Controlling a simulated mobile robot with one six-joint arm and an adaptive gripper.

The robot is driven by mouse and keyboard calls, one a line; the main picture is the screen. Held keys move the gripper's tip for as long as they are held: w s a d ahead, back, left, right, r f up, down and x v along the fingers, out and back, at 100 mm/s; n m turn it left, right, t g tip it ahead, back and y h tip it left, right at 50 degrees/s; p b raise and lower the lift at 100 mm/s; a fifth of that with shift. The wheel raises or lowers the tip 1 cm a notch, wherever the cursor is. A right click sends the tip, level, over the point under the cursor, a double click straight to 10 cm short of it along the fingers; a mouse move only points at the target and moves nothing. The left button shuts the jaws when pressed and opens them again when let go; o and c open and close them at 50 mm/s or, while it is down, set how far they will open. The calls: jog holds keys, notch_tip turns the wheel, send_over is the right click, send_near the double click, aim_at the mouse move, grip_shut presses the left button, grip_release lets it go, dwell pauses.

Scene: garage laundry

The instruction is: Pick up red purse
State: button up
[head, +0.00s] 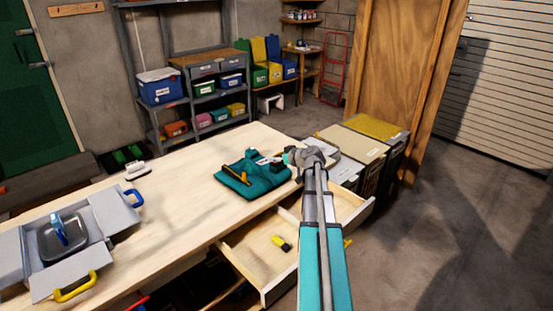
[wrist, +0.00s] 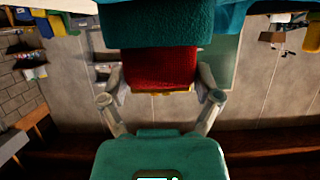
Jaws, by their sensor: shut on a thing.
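The red purse (wrist: 160,68) shows in the wrist view as a small red block with a yellowish lower edge. My gripper (wrist: 160,84) has one finger on each side of it and is shut on it. A teal fabric piece (wrist: 158,24) lies directly against the purse and hides its far part; I cannot tell if they touch. In the head view my gripper (head: 287,160) is low over the workbench's right side, at the edge of the teal folded fabric (head: 252,180). The purse is too small and covered to make out clearly there.
The wooden workbench (head: 180,185) has an open drawer (head: 268,262) at its front with a yellow-black item (head: 281,243) inside. An open grey toolbox (head: 112,212) stands at the left, a white brush (head: 137,170) behind it. Bins (head: 352,150) stand beyond the right end.

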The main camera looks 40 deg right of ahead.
aim_at(278, 153)
jog(key=shift+r+p, duration=1.5)
jog(key=shift+r, duration=0.15)
jog(key=w+a+r+p+v, duration=0.1)
jog(key=r+p+v, duration=0.2)
jog(key=p+v, duration=0.6)
jog(key=v, duration=0.7)
jog(key=shift+r+p, duration=0.2)
jog(key=shift+p, duration=0.1)
jog(key=shift+s, duration=0.15)
jog(key=shift+s, duration=0.1)
